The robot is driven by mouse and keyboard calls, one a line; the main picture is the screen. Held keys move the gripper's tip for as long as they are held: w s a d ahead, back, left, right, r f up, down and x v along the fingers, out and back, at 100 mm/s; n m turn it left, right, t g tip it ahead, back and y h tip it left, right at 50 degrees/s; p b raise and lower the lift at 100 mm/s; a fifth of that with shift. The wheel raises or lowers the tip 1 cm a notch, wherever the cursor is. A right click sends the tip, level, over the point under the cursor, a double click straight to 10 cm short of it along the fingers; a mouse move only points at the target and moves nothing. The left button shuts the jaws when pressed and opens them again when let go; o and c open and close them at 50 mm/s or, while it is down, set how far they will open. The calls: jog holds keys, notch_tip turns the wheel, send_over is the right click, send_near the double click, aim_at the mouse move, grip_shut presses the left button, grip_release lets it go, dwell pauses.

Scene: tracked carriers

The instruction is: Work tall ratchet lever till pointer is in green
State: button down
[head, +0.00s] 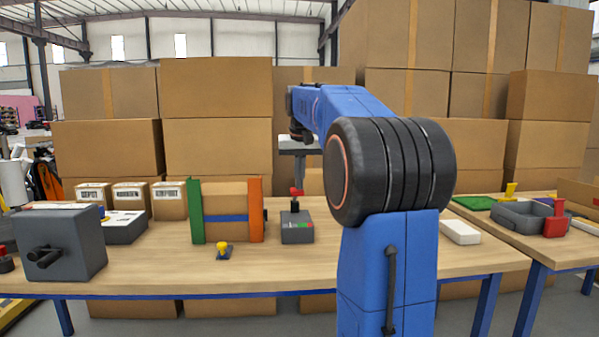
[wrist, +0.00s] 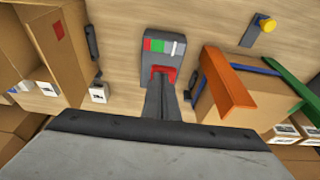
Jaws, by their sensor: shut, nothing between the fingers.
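The ratchet device is a dark grey box (head: 297,232) on the bench, also in the wrist view (wrist: 165,44). Its red lever (head: 296,194) stands up from it; the red lever top shows in the wrist view (wrist: 165,71). The box face carries a red and green scale (wrist: 154,45). A white mark (wrist: 179,47), which looks like the pointer, sits off the green, on the side away from the red. My gripper (wrist: 162,85) is shut and empty, just above the lever; whether it touches is unclear. It points down in the head view (head: 299,172).
A carton between green and orange uprights (head: 256,210) stands close beside the device. A yellow-knobbed piece (head: 222,251) lies in front. A dark box with a crank (head: 62,242) is at left, a white block (head: 460,232) at right. Cartons stack behind.

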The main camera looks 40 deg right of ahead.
jog(key=shift+f, duration=0.15)
dwell(0.3)
jog(key=s+a+f+t+h, duration=0.2)
jog(key=s+f+t, duration=0.1)
jog(key=f, duration=0.5)
jog(key=shift+s+f+t, duration=0.2)
jog(key=shift+t, duration=0.2)
jog(key=shift+a+f, duration=0.15)
dwell(0.4)
jog(key=v, duration=1.4)
jog(key=shift+a+r, duration=0.25)
jog(key=shift+w, duration=0.15)
